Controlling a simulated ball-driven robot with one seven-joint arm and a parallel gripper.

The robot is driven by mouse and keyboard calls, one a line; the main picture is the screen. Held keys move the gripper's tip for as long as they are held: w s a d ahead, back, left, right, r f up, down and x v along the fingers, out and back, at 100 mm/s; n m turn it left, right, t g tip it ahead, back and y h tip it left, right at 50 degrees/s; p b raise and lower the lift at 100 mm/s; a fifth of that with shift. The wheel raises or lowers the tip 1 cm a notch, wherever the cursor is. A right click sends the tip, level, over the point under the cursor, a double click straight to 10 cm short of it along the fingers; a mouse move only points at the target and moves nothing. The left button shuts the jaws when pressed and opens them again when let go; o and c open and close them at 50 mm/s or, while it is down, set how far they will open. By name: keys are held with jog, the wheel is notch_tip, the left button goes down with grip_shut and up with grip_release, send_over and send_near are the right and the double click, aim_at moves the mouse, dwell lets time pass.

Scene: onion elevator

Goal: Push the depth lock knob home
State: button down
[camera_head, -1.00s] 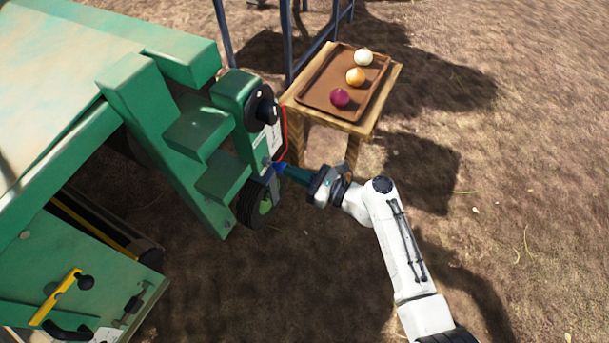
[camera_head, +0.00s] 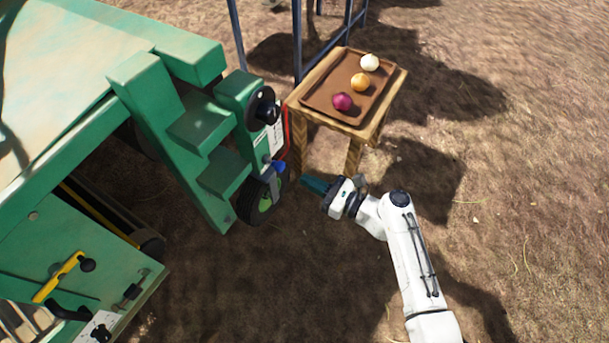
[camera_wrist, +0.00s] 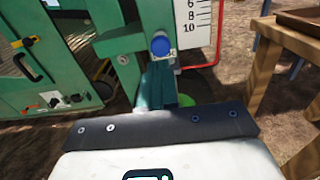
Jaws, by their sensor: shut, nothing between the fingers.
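The blue depth lock knob (camera_head: 279,166) sits on the green machine's bracket, above the wheel, and shows as a round blue cap in the wrist view (camera_wrist: 160,46). My gripper (camera_head: 304,181) is shut and empty. Its teal fingers (camera_wrist: 158,88) point at the knob from the right, with a visible gap between fingertips and knob. In the wrist view the knob appears just beyond and above the fingertips. The knob's shaft is hidden, so I cannot tell how deep it sits.
A depth scale (camera_wrist: 200,18) stands beside the knob. The black handwheel (camera_head: 263,107) is above, the wheel (camera_head: 263,202) below. A wooden table (camera_head: 318,119) with a tray of three onions (camera_head: 342,102) stands behind. Open dirt ground lies to the right.

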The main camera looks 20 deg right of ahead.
jog(key=p+v, duration=0.2)
jog(key=v, duration=0.6)
jog(key=shift+s+d, duration=0.15)
jog(key=shift+d, duration=0.05)
jog(key=shift+r, duration=0.1)
jog(key=s+a+f+n+g+h, duration=0.1)
jog(key=s+a+f+n+g, duration=0.1)
jog(key=s+n+g, duration=0.5)
jog(key=s+a+f+n+g+h, duration=0.1)
jog(key=s+a+f+n+g, duration=0.3)
jog(key=n, duration=0.6)
jog(key=s+d+r+n+g+h, duration=0.3)
jog(key=s+d+r+n+h, duration=0.7)
jog(key=s, duration=0.3)
notch_tip(320, 180, up, 27)
jog(key=n+y+p, duration=0.1)
jog(key=p, duration=2.6)
jog(key=shift+w, duration=0.15)
